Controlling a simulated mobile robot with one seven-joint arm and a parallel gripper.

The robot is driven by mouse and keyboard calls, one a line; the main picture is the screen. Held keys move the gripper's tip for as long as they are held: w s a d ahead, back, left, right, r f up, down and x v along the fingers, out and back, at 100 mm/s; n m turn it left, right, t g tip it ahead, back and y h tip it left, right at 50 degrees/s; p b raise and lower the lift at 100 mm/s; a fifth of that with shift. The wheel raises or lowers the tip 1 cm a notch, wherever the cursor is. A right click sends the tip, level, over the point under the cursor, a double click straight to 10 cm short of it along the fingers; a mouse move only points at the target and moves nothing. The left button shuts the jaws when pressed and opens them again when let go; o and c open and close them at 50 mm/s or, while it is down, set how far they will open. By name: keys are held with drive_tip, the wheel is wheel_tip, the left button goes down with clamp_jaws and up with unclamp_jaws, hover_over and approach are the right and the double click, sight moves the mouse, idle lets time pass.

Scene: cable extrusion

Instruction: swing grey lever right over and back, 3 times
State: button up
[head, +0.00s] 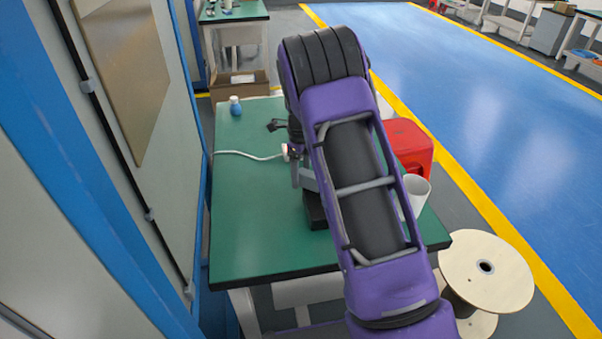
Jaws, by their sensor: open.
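My gripper (274,126) is a small dark shape beyond my purple arm, above the green table; its jaws look open and empty. Just nearer is a small device (291,152) with a white cable (249,155) running left from it. A grey part (308,179) rises above a black block (315,211) on the table, partly hidden by my arm. I cannot tell whether this grey part is the lever. No contact between my gripper and it shows.
The green table (240,235) is mostly clear on its left side. A small blue bottle (235,107) and a cardboard box (239,85) are at the far end. A cable reel (487,266) stands front right.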

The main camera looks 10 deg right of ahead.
clamp_jaws()
idle(1.4)
